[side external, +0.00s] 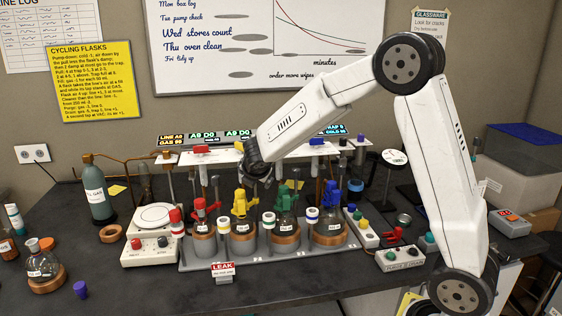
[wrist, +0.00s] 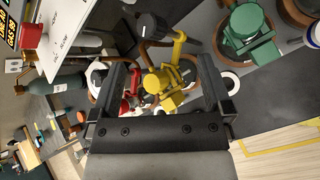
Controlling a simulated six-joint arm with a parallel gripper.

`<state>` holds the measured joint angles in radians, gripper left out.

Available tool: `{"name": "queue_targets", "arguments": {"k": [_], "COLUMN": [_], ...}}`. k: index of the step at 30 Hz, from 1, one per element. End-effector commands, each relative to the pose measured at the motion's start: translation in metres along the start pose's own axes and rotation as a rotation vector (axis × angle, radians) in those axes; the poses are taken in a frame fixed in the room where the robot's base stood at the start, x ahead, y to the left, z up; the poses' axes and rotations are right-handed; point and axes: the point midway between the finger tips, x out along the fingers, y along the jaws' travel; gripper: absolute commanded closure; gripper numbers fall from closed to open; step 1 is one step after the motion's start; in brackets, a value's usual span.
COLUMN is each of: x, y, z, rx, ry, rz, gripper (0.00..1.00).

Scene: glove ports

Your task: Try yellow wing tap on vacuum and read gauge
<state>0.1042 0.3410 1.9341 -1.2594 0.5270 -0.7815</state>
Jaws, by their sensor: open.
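The yellow wing tap (side external: 243,203) stands on the second flask from the left, between the red tap (side external: 203,211) and the green tap (side external: 285,198). My gripper (side external: 262,172) is above and slightly right of it in the side view. In the wrist view my open gripper (wrist: 162,72) frames the yellow tap (wrist: 163,88) between its fingers, with nothing held. I cannot tell whether the fingertips are level with the tap or above it. A round white dial (side external: 393,157) on a stand is to the right; its reading is too small to make out.
A blue tap (side external: 330,199) tops the rightmost flask. Lit displays (side external: 238,135) stand behind the white shelf (side external: 225,152). A LEAK card (side external: 223,267) stands in front of the flasks. A grey-green gas bottle (side external: 96,190) is at left. The front counter is mostly clear.

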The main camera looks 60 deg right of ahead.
Motion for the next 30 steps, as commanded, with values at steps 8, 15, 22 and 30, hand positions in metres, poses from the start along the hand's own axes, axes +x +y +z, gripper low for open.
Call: {"name": "queue_targets", "arguments": {"k": [8,15,22,30], "x": [-0.013,-0.024,-0.036,-0.051], "y": [-0.027,-0.050,-0.072,-0.095], "z": [-0.024,-0.044,-0.063,-0.084], "rx": [0.213,0.398,0.578,0.778], "ry": [0.085,0.148,0.198,0.241], "rz": [-0.068,-0.135,-0.206,-0.292], "gripper": [0.00,0.00,0.00,0.00]}}
